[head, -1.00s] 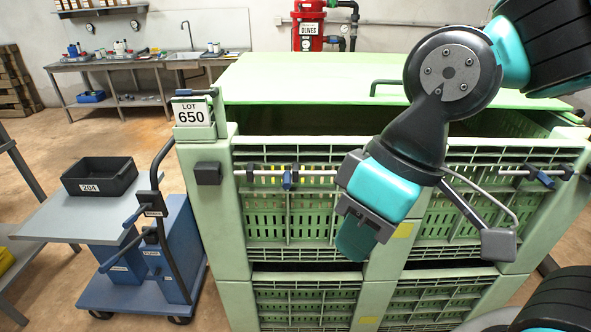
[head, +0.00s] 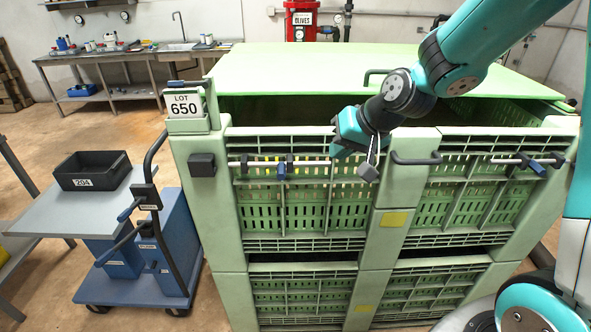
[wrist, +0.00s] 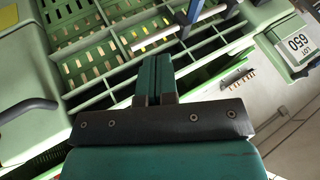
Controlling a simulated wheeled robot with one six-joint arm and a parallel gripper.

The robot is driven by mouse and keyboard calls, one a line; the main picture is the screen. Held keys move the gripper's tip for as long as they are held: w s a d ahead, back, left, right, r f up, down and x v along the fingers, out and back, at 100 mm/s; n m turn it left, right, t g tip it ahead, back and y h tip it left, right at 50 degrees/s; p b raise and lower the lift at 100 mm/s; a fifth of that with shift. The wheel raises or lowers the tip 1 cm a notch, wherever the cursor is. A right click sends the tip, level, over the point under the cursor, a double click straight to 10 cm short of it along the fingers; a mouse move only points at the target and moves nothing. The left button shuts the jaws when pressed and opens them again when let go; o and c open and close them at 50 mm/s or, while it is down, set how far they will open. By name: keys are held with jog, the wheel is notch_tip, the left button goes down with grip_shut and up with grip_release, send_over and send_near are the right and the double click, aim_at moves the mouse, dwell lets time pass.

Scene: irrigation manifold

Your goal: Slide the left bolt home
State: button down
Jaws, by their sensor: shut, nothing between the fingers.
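The left bolt (head: 255,164) is a thin pale rod lying level across the front of the green crate. It has a blue handle (head: 281,170) near its middle. A dark block (head: 202,165) sits on the left corner post, with a gap between it and the rod's left end. My gripper (head: 348,138) is at the rod's right end in the head view. In the wrist view its fingers (wrist: 153,62) are together and empty, close to one end of the rod (wrist: 165,36). The blue handle is at the top edge there (wrist: 226,14). Contact cannot be told.
The right bolt (head: 515,161) has its own blue handle. A dark bar handle (head: 415,160) is on the centre post, right of my gripper. The LOT 650 tag (head: 186,105) stands on the left corner. A blue cart (head: 135,290) stands left of the crate.

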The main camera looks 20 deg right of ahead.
aim_at(279, 170)
jog(key=w+a+f+p, duration=0.4)
jog(key=w+a+f, duration=0.2)
jog(key=a+f, duration=0.1)
jog(key=shift+a+f+p, duration=0.15)
jog(key=shift+f+p, duration=0.15)
jog(key=shift+f, duration=0.2)
jog(key=shift+w, duration=0.15)
dwell(0.3)
